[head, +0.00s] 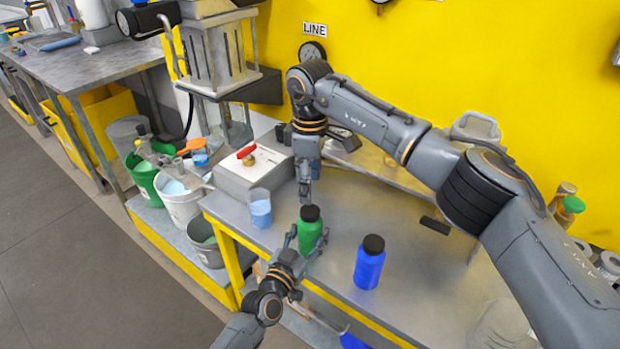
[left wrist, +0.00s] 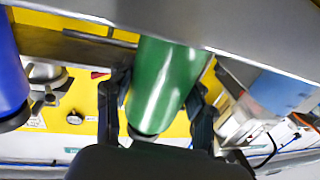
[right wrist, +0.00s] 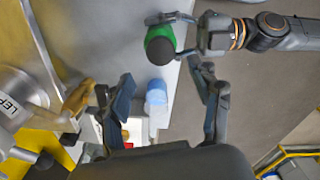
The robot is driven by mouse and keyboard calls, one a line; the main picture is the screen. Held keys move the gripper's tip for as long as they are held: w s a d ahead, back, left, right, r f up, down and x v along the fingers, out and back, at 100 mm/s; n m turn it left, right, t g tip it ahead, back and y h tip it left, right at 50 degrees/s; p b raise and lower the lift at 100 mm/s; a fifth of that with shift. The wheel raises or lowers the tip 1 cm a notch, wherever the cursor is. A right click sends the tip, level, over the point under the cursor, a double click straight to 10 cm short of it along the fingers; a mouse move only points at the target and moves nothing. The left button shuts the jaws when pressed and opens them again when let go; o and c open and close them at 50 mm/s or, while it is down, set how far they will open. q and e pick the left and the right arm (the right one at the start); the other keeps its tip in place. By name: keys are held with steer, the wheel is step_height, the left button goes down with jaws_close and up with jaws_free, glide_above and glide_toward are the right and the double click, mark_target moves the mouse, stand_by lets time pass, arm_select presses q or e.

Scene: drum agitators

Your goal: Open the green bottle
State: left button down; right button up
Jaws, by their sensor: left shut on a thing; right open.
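The green bottle (head: 309,238) stands upright near the front edge of the grey table, with its black cap (head: 310,213) on. My left gripper (head: 308,242) is shut around its body from the front; the bottle also shows between its fingers in the left wrist view (left wrist: 165,80). My right gripper (head: 305,188) points down behind the bottle in the head view, open and empty, apart from the cap. In the right wrist view the bottle (right wrist: 158,28) and its black cap (right wrist: 160,51) lie beyond my right gripper's open fingers (right wrist: 168,95).
A blue bottle (head: 369,265) with a black cap stands to the right of the green one. A beaker of blue liquid (head: 260,212) and a box with a red-handled valve (head: 250,170) are at the left. A small black object (head: 435,225) lies on the table; its middle is mostly clear.

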mark_target(310, 210)
step_height(310, 210, down, 7)
steer(key=shift+f, duration=0.2)
stand_by(0.3)
